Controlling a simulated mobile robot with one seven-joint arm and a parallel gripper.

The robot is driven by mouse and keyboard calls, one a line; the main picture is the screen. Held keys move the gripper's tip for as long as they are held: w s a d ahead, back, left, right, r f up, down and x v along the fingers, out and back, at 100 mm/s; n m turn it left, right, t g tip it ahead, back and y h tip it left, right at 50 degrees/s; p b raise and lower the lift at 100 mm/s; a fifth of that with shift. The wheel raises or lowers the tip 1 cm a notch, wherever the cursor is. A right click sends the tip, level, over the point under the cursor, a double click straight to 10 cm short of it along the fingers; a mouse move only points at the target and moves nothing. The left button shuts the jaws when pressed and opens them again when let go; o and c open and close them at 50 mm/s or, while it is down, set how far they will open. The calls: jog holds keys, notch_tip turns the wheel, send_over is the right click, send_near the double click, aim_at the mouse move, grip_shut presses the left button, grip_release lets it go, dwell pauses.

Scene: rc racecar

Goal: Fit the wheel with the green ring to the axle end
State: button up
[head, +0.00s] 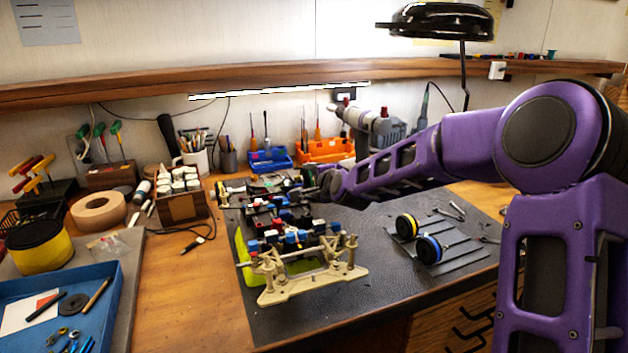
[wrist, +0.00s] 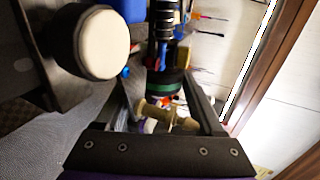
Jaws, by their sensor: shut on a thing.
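The car chassis (head: 292,238), with blue and red parts and a beige end frame (head: 312,286), stands on a lime-green support (head: 247,268) on the dark mat. My gripper (head: 308,190) is over the far side of the chassis, small and partly lost among dark parts. In the wrist view my gripper (wrist: 165,95) is shut on the black wheel with the green ring (wrist: 172,88). A brass-coloured hub piece (wrist: 165,115) shows between the fingers. The axle end is not clear in either view, and I cannot tell whether the wheel touches it.
Wheels with a yellow ring (head: 406,226) and a blue ring (head: 428,249) stand on a grey rack at right. A drill (head: 378,130) and an orange bin (head: 325,149) stand behind. A blue tray (head: 110,300) lies at left. The front mat is clear.

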jog(key=shift+s+a, duration=0.1)
jog(key=shift+a, duration=0.05)
jog(key=o, duration=1.3)
jog(key=shift+s, duration=0.1)
jog(key=shift+p+v, duration=3.05)
jog(key=shift+v, duration=5.55)
jog(key=shift+r, duration=0.1)
